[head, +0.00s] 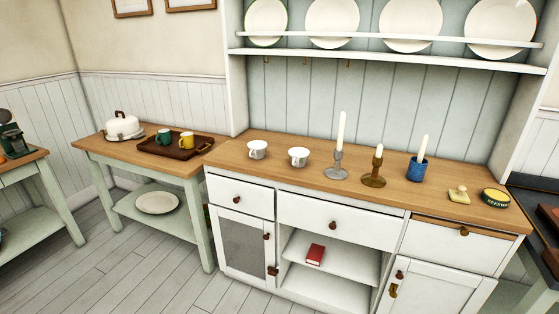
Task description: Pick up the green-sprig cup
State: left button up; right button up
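Two small white cups stand upright on the wooden top of the dresser, left of the candlesticks. The left white cup (257,150) and the right white cup (299,157) both seem to carry faint marks. They are too small here for me to tell which one has the green sprig. The two cups stand apart, with bare wood between them. Neither of my grippers is in view.
Right of the cups stand a grey candlestick (337,168), a brass candlestick (375,174) and a blue holder (416,170) with a candle. A brown tray (150,148) with green and yellow mugs sits on the side table. The counter in front of the cups is clear.

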aim_at(297, 160)
jog(key=z, duration=0.8)
jog(key=i, duration=1.1)
jog(key=u, duration=0.05)
